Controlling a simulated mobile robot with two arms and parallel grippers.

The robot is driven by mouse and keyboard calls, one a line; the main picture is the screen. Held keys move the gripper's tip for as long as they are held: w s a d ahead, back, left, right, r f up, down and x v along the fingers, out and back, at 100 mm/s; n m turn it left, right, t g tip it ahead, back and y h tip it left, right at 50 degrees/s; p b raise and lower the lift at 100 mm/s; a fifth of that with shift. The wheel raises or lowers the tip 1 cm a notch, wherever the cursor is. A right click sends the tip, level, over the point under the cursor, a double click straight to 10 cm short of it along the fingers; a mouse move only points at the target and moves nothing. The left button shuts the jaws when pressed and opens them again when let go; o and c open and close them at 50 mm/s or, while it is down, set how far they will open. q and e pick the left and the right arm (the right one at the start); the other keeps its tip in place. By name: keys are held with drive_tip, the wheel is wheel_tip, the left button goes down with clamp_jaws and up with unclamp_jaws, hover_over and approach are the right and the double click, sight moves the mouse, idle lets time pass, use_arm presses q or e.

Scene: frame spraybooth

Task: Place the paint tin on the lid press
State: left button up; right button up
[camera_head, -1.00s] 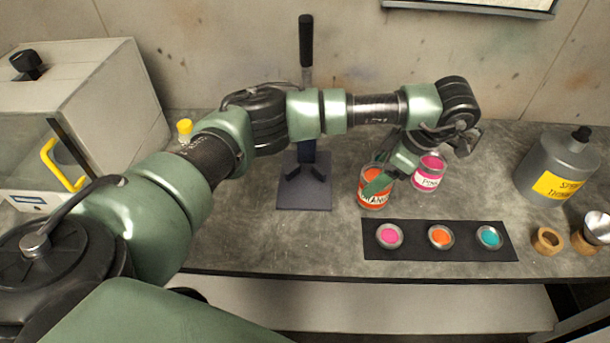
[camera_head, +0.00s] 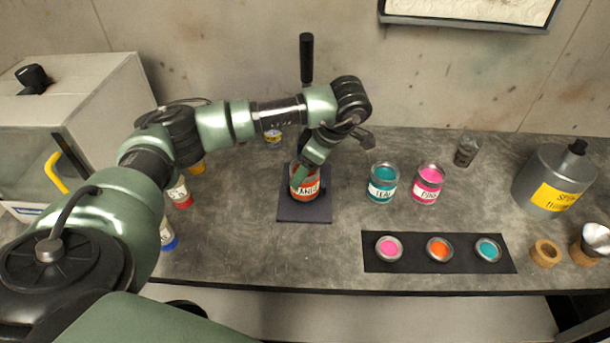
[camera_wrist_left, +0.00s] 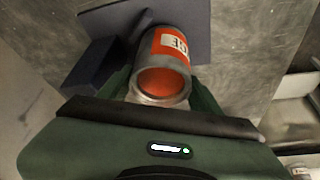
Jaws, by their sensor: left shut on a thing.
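The orange paint tin (camera_head: 305,188) is an open metal tin with an orange label. It is upright over the dark base plate (camera_head: 291,212) of the lid press; I cannot tell whether it touches the plate. The press's black handle (camera_head: 306,58) rises behind, and my arm hides much of its column. My left gripper (camera_head: 304,176) is shut on the orange tin. In the left wrist view the tin (camera_wrist_left: 172,50) shows orange paint inside, between the green fingers, with the press plate (camera_wrist_left: 200,18) beyond. My right gripper is not in view.
A teal tin (camera_head: 383,184) and a pink tin (camera_head: 428,184) stand to the right of the press. A black mat (camera_head: 463,254) holds three lids: pink, orange and teal. A grey thinner can (camera_head: 553,182) stands far right. Small colored jars (camera_head: 180,194) are at the left.

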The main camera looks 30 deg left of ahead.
use_arm(q)
wheel_tip(320, 180, down, 2)
drive_tip(key=shift+f+b, duration=0.1)
drive_tip(key=shift+b, duration=0.25)
drive_tip(key=shift+w, duration=0.1)
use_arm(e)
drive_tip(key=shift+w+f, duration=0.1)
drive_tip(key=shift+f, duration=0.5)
use_arm(q)
drive_tip(key=shift+f, duration=0.1)
drive_tip(key=o, duration=1.8)
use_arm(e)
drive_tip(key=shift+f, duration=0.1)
use_arm(q)
drive_tip(key=shift+o, duration=0.2)
